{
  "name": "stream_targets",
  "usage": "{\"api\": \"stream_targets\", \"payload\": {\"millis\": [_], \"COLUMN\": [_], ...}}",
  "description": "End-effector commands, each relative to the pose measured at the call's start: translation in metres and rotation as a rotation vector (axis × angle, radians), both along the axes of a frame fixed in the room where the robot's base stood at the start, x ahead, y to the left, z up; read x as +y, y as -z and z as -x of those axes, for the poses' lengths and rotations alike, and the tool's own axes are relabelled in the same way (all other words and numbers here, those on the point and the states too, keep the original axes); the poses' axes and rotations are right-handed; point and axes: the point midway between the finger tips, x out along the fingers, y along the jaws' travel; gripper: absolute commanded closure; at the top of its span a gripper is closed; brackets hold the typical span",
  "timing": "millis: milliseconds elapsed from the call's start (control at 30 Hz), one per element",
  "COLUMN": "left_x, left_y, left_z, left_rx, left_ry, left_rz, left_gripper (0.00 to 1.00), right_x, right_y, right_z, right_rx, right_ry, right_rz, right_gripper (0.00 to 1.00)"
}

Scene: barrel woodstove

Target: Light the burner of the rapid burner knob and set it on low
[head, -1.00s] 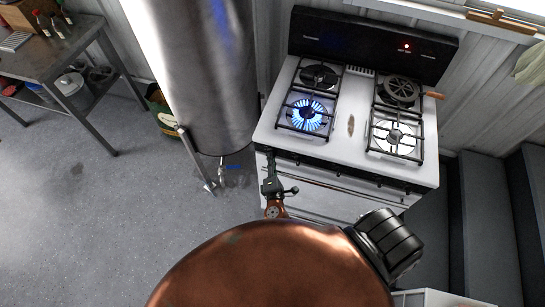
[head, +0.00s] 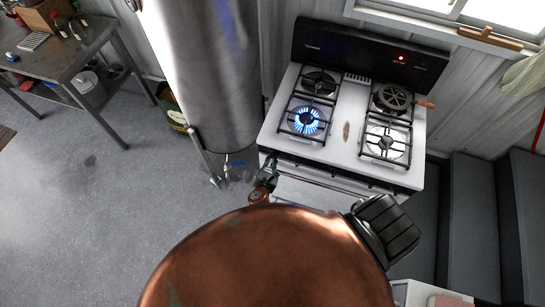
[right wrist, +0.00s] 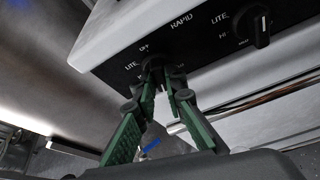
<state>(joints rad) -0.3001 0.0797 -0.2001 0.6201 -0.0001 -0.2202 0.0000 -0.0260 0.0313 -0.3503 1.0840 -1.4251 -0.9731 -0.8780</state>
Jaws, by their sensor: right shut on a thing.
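The white stove (head: 346,150) stands at the back right in the head view. Its front-left burner (head: 307,120) burns with a blue flame. My right gripper (head: 265,178) is at the left end of the stove's front panel. In the right wrist view, its green-padded fingers (right wrist: 164,84) are shut on the black rapid burner knob (right wrist: 153,63), below the word RAPID. OFF, LITE and HI show around this knob; its exact pointer angle is hidden by the fingers. My left gripper is not in view.
Another black knob (right wrist: 262,25) sits to the right on the panel. A metal oven rail (right wrist: 245,105) runs below it. A large metal cylinder (head: 215,90) stands close left of the stove. A metal table (head: 66,55) is at the far left, with open floor before it.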

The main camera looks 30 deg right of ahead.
Motion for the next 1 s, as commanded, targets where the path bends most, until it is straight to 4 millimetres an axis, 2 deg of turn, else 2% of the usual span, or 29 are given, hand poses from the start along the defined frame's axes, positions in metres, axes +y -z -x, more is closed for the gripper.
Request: {"api": "stream_targets", "payload": {"millis": [100,433,667,1000], "left_x": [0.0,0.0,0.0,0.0], "left_y": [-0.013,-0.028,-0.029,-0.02], "left_z": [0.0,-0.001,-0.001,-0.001], "left_rx": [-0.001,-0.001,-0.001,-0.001], "left_ry": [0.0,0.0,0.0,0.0], "left_rz": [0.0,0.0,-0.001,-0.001], "left_gripper": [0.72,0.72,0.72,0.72], "right_x": [0.002,0.004,0.005,0.006], "right_y": [-0.004,-0.002,0.0,0.002], "right_z": [-0.002,-0.004,-0.006,-0.008], "right_rx": [0.084,0.321,0.487,0.708], "right_ry": [0.0,-0.001,-0.001,0.0], "right_rz": [0.072,0.276,0.419,0.608], "right_gripper": [1.0,1.0,1.0,1.0]}}
